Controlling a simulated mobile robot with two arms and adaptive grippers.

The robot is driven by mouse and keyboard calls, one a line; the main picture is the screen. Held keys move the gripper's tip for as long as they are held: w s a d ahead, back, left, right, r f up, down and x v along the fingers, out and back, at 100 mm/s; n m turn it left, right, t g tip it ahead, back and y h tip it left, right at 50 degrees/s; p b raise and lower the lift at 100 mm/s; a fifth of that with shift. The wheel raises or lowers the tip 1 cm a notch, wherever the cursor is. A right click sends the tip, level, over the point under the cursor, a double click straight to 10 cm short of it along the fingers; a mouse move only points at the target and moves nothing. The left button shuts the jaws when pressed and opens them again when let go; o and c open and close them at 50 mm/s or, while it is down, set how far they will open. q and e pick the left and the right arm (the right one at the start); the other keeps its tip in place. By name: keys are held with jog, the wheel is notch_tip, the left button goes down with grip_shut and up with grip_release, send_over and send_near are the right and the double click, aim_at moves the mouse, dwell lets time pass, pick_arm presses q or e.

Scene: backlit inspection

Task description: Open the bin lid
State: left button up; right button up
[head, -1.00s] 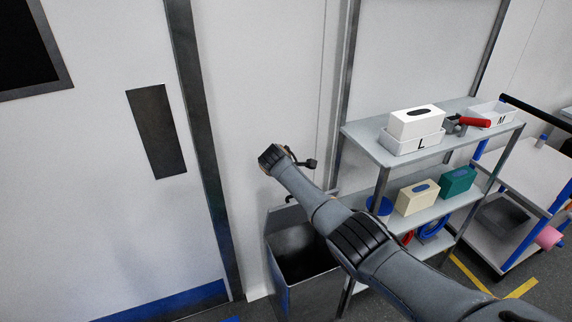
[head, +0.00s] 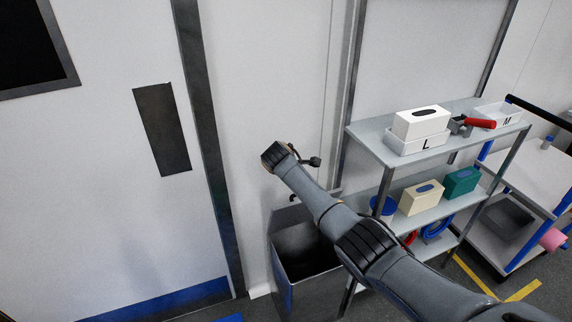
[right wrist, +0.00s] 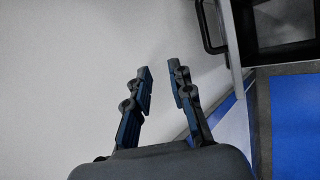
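The grey bin (head: 312,297) stands against the wall, left of the shelf rack, its dark inside showing. Its lid (head: 287,217) is raised, standing up at the back by the wall, with a dark handle (head: 293,197) on its top edge. In the right wrist view the lid (right wrist: 231,42) is an edge-on grey panel with a black handle (right wrist: 207,30). My right gripper (right wrist: 161,70) is open and empty, apart from the lid and handle. My left gripper is not in view.
A shelf rack (head: 372,145) holding boxes and trays stands right of the bin, close to my right arm. A trolley (head: 500,258) is farther right. A door (head: 90,190) is at the left. The floor before the bin is mostly out of frame.

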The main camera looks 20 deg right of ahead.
jog(key=v, duration=1)
jog(key=shift+s+r, duration=0.15)
jog(key=shift+s, duration=0.1)
jog(key=shift+a, duration=0.1)
